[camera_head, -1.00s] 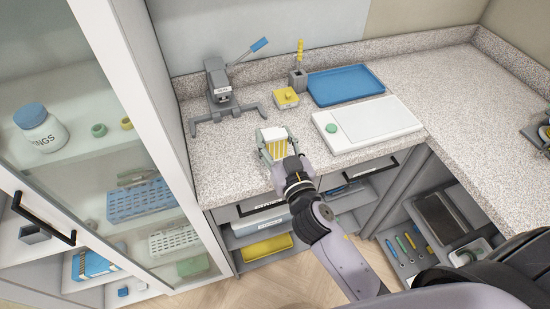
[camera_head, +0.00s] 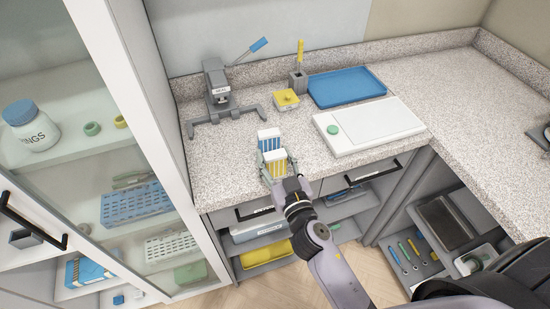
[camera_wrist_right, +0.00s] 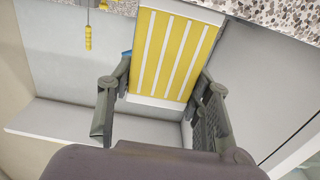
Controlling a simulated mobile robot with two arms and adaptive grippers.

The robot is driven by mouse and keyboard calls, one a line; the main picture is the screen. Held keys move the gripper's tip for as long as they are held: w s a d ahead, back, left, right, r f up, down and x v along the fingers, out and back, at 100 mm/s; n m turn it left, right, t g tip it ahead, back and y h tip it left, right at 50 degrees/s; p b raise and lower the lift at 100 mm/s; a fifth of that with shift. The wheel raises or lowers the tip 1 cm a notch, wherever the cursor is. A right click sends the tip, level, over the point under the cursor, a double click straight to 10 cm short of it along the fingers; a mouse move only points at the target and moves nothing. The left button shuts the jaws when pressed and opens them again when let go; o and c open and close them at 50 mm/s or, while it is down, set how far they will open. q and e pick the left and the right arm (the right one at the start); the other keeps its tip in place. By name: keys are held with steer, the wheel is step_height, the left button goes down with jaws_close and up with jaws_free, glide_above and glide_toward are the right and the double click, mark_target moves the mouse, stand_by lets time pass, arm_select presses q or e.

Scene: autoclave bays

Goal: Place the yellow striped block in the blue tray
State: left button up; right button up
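The yellow striped block (camera_head: 276,163) is white with yellow stripes and sits between the fingers of my right gripper (camera_head: 275,171), near the front edge of the counter. In the right wrist view the block (camera_wrist_right: 175,52) fills the gap between the two fingers (camera_wrist_right: 163,88), which close on its sides. I cannot tell how far it is above the counter. The blue tray (camera_head: 345,86) lies empty at the back of the counter, to the right of and behind the gripper. My left gripper is not in view.
A blue striped block (camera_head: 269,141) stands just behind the yellow one. The right counter is mostly clear.

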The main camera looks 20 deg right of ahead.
steer(key=o, duration=0.4)
steer(key=shift+r, duration=0.1)
steer(key=shift+r+p, duration=0.25)
steer(key=shift+p, duration=0.1)
steer(key=s+b, duration=0.5)
steer(key=s, duration=0.7)
steer(key=shift+d+f, duration=0.15)
steer(key=shift+d, duration=0.05)
